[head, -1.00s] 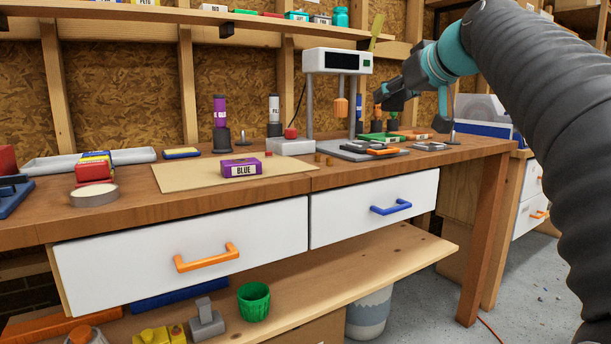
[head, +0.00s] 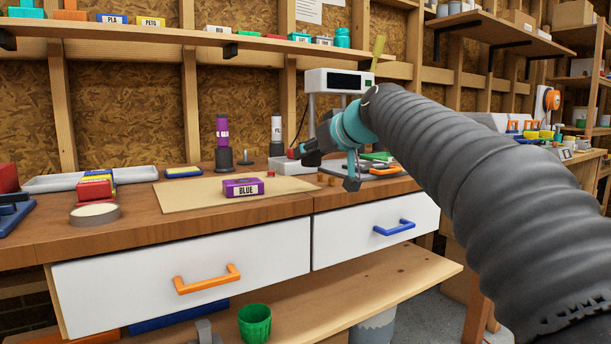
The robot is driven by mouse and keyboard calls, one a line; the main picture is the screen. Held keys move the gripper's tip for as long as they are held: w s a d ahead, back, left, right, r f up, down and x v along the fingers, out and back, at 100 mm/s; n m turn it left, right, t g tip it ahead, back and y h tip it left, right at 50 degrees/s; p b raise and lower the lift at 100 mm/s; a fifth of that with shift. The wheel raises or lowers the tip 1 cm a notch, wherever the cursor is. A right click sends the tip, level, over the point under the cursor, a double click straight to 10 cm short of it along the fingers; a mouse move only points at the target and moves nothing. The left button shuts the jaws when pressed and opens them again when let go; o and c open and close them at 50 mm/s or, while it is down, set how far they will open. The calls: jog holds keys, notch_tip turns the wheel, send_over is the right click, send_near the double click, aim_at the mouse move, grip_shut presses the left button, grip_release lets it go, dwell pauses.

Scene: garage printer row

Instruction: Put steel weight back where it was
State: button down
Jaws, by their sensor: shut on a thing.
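My gripper (head: 303,153) is above the bench, in front of the white machine with the dark display (head: 336,80). Its fingers point left and down, close in the picture to the machine's base (head: 292,168). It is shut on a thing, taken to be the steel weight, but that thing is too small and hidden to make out. The workbench (head: 150,213) runs below it. On it lies a tan mat (head: 190,197) with a purple box marked BLUE (head: 243,188) on it. I cannot tell which spot was the weight's own.
Purple (head: 223,140) and white (head: 276,135) upright cylinders and a small knobbed stand (head: 245,158) stand behind the mat. A roll of tape (head: 95,213) and a grey tray (head: 60,182) are at left. The mat's left part is clear. My arm hides the bench's right end.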

jog(key=shift+w+a+f, duration=0.55)
jog(key=shift+w+a, duration=0.05)
jog(key=shift+a, duration=0.2)
jog(key=shift+f+b, duration=0.55)
jog(key=shift+f, duration=1.4)
jog(key=shift+f+b, duration=0.35)
jog(key=c, duration=0.6)
grip_release()
jog(key=shift+f, duration=0.1)
